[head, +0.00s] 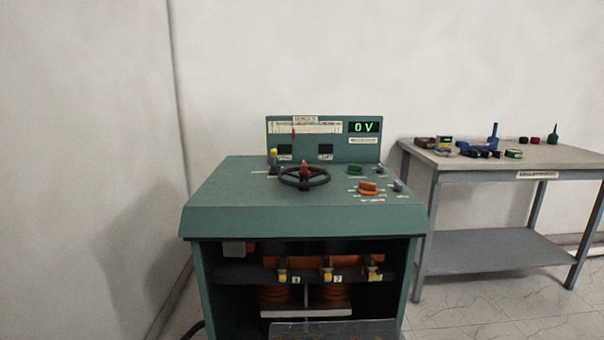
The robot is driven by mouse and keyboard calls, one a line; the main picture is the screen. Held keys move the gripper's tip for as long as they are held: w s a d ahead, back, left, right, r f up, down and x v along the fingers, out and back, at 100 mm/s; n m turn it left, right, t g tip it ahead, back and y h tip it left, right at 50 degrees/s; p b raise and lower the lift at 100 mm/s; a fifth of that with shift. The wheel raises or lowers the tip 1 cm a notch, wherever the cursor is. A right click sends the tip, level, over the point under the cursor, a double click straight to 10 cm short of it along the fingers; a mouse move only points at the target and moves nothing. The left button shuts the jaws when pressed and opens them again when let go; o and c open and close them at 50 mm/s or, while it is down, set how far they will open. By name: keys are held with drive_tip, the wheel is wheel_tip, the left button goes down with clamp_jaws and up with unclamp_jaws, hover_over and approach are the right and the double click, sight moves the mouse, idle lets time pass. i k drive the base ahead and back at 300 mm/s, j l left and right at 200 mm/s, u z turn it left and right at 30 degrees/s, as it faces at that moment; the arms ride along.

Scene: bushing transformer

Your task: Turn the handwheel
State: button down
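The handwheel (304,178) is a dark spoked wheel lying nearly flat on top of the green transformer cabinet (230,213). A red part (305,168) stands up at its hub. The upright panel behind it has a green display (364,127) reading "0 V" and a scale (305,127) with a red pointer near its left part. My gripper is not in view.
An orange knob (367,187), a green knob (356,170) and a yellow-topped part (273,157) surround the wheel. Below is an open bay with coils and numbered yellow terminals (327,273). A workbench (560,157) with tools stands at right. Walls stand behind and left.

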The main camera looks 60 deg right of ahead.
sight(304, 171)
drive_tip(key=z, duration=1.75)
